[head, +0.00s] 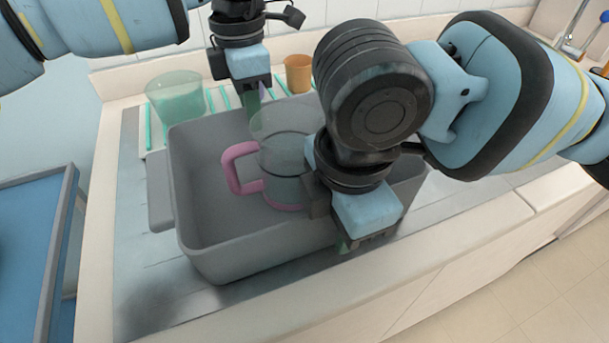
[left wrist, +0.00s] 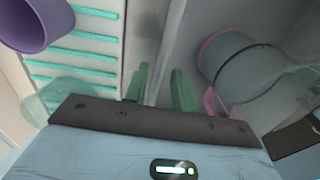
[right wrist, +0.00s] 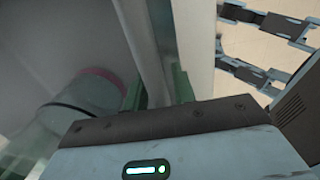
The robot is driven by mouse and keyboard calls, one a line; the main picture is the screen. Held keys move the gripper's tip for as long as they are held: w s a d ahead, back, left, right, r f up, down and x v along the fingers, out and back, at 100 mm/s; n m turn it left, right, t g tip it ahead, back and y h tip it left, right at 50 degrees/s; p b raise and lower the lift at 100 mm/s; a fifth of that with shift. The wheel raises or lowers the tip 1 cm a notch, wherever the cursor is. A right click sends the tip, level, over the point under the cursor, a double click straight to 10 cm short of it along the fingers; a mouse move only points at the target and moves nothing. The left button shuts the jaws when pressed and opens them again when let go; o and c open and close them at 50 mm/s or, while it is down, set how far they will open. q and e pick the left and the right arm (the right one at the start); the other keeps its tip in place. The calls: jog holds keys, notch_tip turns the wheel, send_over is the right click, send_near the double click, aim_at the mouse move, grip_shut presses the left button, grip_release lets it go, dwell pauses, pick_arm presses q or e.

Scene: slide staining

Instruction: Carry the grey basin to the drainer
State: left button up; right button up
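The grey basin (head: 215,262) is at the middle of the head view, level, over a metal draining surface (head: 135,290). I cannot tell whether it touches the surface. A clear jug (head: 285,152) with a pink handle stands inside it. My left gripper (head: 252,95) is at the basin's far wall, its green fingers on both sides of the rim in the left wrist view (left wrist: 160,88). My right gripper (head: 335,225) is at the near right wall, which fills the gap between its fingers in the right wrist view (right wrist: 157,88). My right arm hides the basin's right part.
A white rack with green bars (head: 155,125) lies behind the basin, with a green translucent beaker (head: 177,98) on it. An orange cup (head: 298,73) stands at the back. A blue-topped cart (head: 30,235) is at the left. A tap (head: 572,35) is at the far right.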

pick_arm(q)
notch_tip(320, 180, up, 8)
jog(key=shift+w+r, duration=0.15)
jog(key=shift+r, duration=0.05)
pick_arm(e)
notch_tip(320, 180, up, 12)
jog(key=shift+s, duration=0.25)
dwell(0.5)
jog(key=shift+d, duration=0.1)
